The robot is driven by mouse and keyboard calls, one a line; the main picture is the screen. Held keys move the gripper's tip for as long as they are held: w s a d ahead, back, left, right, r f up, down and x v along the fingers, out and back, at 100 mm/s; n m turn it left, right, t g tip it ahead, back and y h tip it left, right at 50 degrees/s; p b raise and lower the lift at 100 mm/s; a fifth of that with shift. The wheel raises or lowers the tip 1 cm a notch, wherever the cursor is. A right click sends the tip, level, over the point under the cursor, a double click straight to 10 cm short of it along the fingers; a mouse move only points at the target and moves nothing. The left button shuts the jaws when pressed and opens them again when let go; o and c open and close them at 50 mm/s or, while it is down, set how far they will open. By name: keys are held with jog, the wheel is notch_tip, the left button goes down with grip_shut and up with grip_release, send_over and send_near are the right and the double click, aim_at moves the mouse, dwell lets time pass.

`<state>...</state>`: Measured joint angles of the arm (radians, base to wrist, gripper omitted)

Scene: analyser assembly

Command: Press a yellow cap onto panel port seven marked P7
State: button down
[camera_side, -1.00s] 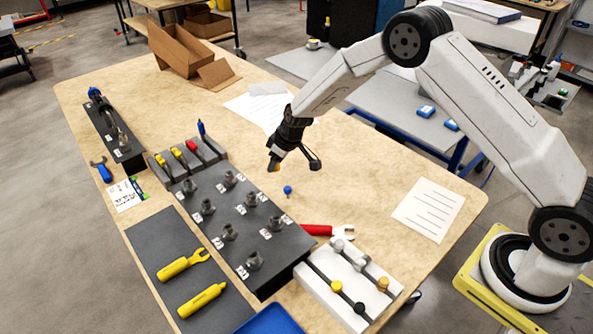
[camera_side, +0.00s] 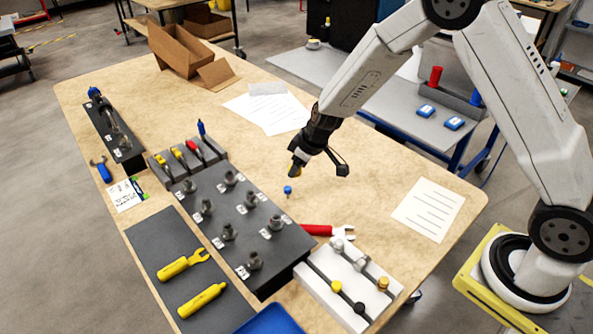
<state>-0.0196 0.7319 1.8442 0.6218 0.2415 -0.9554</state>
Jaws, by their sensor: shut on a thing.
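My gripper (camera_side: 295,170) is above the table, behind and right of the black panel (camera_side: 262,284). It is shut on a small yellow cap (camera_side: 293,163), which is mostly hidden by the fingers. The panel carries several grey ports with white labels, too small to read here, so I cannot tell which is P7. No yellow cap shows on the ports. A white cap rack (camera_side: 318,298) stands at the panel's front right, with a yellow cap (camera_side: 336,287), another yellow cap (camera_side: 383,284), a black cap and pale caps.
A blue-topped piece (camera_side: 288,189) stands on the table just below my gripper. A red-handled wrench (camera_side: 320,230) lies between panel and rack. A tool holder (camera_side: 188,160) stands behind the panel. A grey mat (camera_side: 160,232) holds yellow tools. The table's right side is mostly clear.

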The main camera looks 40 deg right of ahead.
aim_at(279, 217)
dwell(0.5)
jog(key=s+a+r+n, duration=0.1)
jog(key=s+a+n, duration=0.1)
jog(key=a, duration=0.1)
jog(key=s+a+r+n+y, duration=0.1)
jog(key=s+a+n, duration=0.1)
jog(key=a, duration=0.2)
jog(key=s+a+r+n+g, duration=0.1)
jog(key=s+a, duration=0.1)
jog(key=a, duration=0.2)
jog(key=shift+r+n+y, duration=0.1)
jog(key=shift+n+y, duration=0.3)
jog(key=shift+w+f, duration=0.1)
jog(key=shift+f, duration=0.15)
jog(key=shift+f, duration=2.45)
jog(key=shift+f, duration=1.25)
jog(key=shift+c, duration=0.7)
grip_release()
jog(key=shift+r, duration=0.15)
